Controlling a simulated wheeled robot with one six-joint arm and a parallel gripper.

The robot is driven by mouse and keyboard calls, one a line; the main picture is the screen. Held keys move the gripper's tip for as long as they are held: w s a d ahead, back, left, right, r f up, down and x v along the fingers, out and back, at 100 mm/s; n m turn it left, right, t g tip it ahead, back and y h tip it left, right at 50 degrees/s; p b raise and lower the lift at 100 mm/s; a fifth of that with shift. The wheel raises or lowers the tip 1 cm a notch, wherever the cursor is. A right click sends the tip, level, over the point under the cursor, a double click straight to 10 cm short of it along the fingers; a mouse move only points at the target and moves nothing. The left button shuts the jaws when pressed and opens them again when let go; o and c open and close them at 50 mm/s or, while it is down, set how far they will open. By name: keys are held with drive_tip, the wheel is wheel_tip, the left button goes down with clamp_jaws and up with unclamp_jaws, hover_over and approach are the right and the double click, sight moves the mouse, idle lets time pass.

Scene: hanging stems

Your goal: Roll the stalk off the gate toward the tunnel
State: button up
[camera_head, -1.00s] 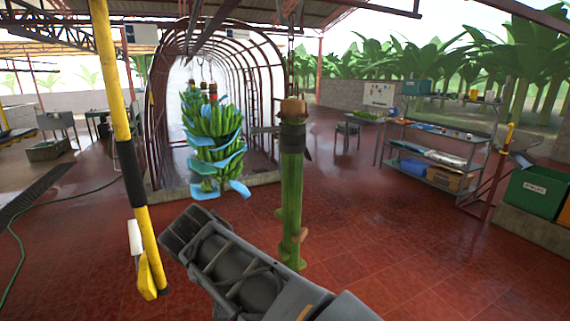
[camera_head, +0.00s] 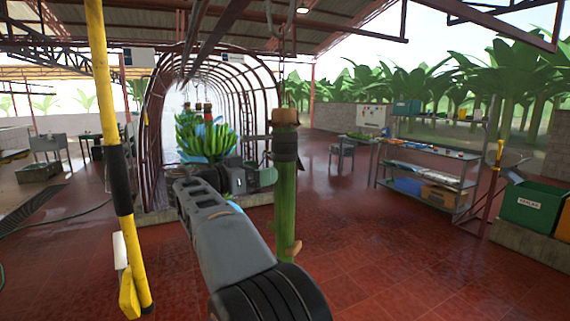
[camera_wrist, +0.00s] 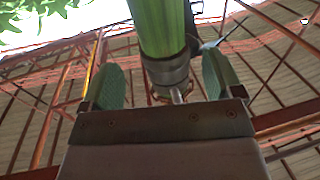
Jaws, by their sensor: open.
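The green stalk (camera_head: 284,205) hangs upright right of centre, with a brown top and a dark collar. In the wrist view the stalk (camera_wrist: 160,25) shows between the two green finger pads, with a grey collar on its end. My gripper (camera_head: 262,178) is open beside the stalk's upper part, at its left; the wrist view shows the open gripper (camera_wrist: 162,75) with gaps at both pads. I cannot tell whether a pad touches the stalk. The arched tunnel (camera_head: 268,88) stands behind, its mouth partly hidden by my arm. I cannot clearly make out the gate.
A banana bunch (camera_head: 203,137) hangs at the tunnel mouth, partly hidden by my arm. A yellow and black pole (camera_head: 113,150) stands at left. A shelf rack (camera_head: 432,172) and a green bin (camera_head: 532,206) are at right. The red floor between is clear.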

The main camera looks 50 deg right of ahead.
sight(285, 166)
drive_tip(key=d+p, duration=0.1)
drive_tip(key=d, duration=0.1)
drive_tip(key=s+d, duration=0.1)
drive_tip(key=d, duration=0.2)
drive_tip(key=d+p, duration=0.1)
drive_tip(key=d, duration=0.2)
drive_tip(key=shift+s+p, duration=0.25)
drive_tip(key=shift+p, duration=0.05)
drive_tip(key=shift+c, duration=0.5)
